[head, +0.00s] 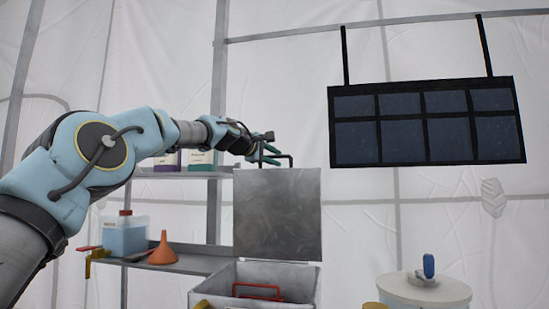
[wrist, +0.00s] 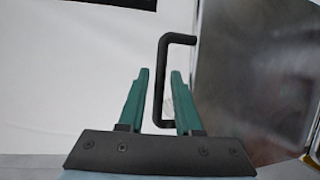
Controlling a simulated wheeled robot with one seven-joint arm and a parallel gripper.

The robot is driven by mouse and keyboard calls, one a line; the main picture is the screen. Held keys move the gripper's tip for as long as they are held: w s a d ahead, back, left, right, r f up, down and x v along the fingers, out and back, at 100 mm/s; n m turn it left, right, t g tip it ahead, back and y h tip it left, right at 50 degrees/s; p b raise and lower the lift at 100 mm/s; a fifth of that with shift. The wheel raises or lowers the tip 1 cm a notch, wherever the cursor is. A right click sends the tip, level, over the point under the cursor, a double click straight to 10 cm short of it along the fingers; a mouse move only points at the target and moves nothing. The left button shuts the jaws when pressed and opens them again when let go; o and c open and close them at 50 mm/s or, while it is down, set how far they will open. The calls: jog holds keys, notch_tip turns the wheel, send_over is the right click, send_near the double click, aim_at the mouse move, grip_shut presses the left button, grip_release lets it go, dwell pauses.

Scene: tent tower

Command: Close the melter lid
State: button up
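The melter (head: 214,285) is a pale metal box at the bottom centre of the head view. Its square grey lid (head: 277,215) stands upright and open at the back of the box. A black bar handle (head: 290,160) sits at the lid's top edge. In the wrist view the handle (wrist: 180,38) rises between my green fingers, with the lid's face (wrist: 255,80) to the right. My gripper (wrist: 160,73) is open, with a finger on each side of the handle bar and gaps showing. In the head view my gripper (head: 270,152) is at the lid's top left.
A red handle (head: 257,286) shows inside the box. A shelf (head: 185,262) at left holds an orange funnel (head: 163,248) and a blue-liquid container (head: 124,235). A white lidded pot (head: 425,290) stands at right. A dark panel (head: 427,122) hangs above, right of the lid.

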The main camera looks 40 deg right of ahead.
grip_shut()
dwell(1.1)
